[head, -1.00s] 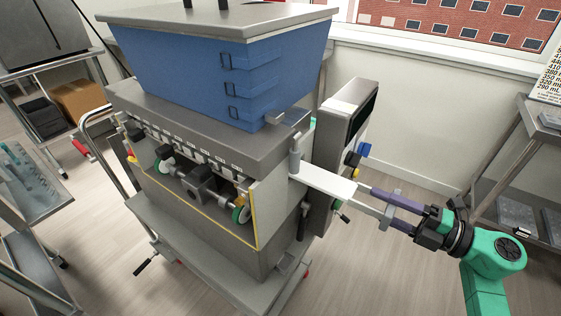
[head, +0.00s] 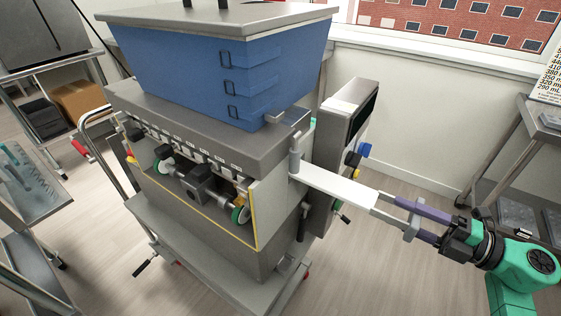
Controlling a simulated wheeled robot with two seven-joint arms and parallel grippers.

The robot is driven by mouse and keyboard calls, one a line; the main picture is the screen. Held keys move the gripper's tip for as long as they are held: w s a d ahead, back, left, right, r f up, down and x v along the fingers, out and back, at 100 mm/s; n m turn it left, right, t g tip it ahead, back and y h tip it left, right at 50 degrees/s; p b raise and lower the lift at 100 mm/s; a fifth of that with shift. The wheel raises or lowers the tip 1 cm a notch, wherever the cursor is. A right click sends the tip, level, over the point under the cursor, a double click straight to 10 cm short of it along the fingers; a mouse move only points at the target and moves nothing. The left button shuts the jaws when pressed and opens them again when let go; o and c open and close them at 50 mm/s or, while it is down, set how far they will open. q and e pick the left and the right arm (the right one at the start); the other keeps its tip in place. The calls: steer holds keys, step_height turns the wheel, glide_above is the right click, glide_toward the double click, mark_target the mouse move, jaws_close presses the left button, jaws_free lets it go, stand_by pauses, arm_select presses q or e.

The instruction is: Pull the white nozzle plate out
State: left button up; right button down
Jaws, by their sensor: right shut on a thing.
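The white nozzle plate (head: 338,187) sticks out of the right side of the depositor machine (head: 225,215), below its blue hopper (head: 215,75). Its inner part is hidden inside the machine. My right gripper (head: 396,214) is shut on the outer end of the plate, a grey handle-like part, from the right. The purple fingers lie on either side of that end. My left gripper does not show.
A control box (head: 347,125) with colored knobs stands on the machine's right side, just behind the plate. A metal rack (head: 530,150) stands at the far right. A cart with trays (head: 35,195) is at the left. The floor right of the machine is clear.

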steer(key=b+v, duration=0.2)
steer(key=v, duration=1.1)
steer(key=shift+s+d, duration=0.2)
steer(key=shift+d, duration=0.1)
stand_by(1.0)
steer(key=c, duration=1.1)
jaws_free()
jaws_close()
